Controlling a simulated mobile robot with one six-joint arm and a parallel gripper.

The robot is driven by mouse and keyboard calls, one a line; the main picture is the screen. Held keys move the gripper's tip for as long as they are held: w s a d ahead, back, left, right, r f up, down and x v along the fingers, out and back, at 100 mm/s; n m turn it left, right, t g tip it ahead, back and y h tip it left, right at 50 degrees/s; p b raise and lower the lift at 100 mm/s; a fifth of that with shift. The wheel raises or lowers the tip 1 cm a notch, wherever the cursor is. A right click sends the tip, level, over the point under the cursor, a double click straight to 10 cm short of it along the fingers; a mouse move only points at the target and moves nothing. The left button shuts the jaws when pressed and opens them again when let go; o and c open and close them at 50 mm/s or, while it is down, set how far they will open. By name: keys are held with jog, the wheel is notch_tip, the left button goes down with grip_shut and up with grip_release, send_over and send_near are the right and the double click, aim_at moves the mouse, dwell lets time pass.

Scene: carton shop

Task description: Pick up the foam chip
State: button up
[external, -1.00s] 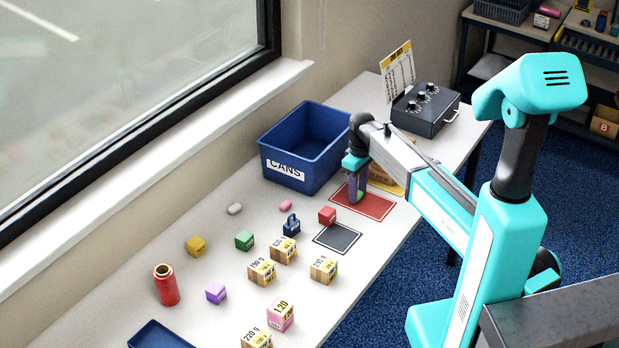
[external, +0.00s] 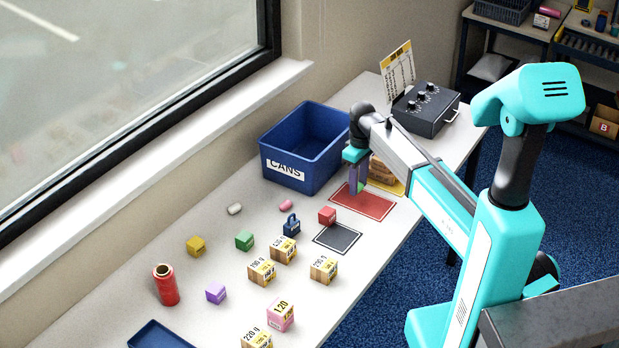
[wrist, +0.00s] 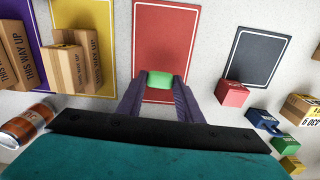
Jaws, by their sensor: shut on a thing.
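A small rounded green piece, which looks like the foam chip (wrist: 160,80), sits between my purple fingertips in the wrist view. It also shows as a small green spot in the external view (external: 361,187). My gripper (wrist: 160,87) is shut on it, over the red mat (wrist: 166,30). In the external view my gripper (external: 358,189) points down at the red mat (external: 376,205). How far the chip is above the mat is hard to tell.
A blue CANS bin (external: 284,170) stands left of my gripper. A red cube (external: 327,215) and a dark mat (external: 337,238) lie nearer the camera. Cardboard boxes (wrist: 75,55) and a can (wrist: 25,127) are to the left in the wrist view. Pink (external: 286,205) and whitish (external: 235,208) pieces lie farther left.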

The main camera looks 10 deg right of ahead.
jog(key=shift+s+d+r, duration=0.1)
jog(key=shift+s+r, duration=0.1)
jog(key=shift+s, duration=0.05)
jog(key=s+d+b, duration=0.1)
jog(key=s, duration=0.4)
jog(key=s+d+r+b, duration=0.1)
jog(key=s, duration=0.4)
jog(key=s+d+b, duration=0.1)
jog(key=s+b, duration=0.1)
jog(key=s, duration=0.3)
jog(key=shift+d+r, duration=0.25)
jog(key=shift+d, duration=0.15)
jog(key=shift+d, duration=0.1)
jog(key=shift+w+d, duration=0.1)
jog(key=shift+d, duration=0.1)
jog(key=w+d+r+m, duration=0.2)
jog(key=w+d, duration=0.9)
jog(key=d, duration=0.2)
jog(key=shift+d+r+m, duration=0.25)
jog(key=shift+d+m, duration=0.05)
jog(key=shift+d, duration=0.1)
jog(key=shift+m, duration=0.5)
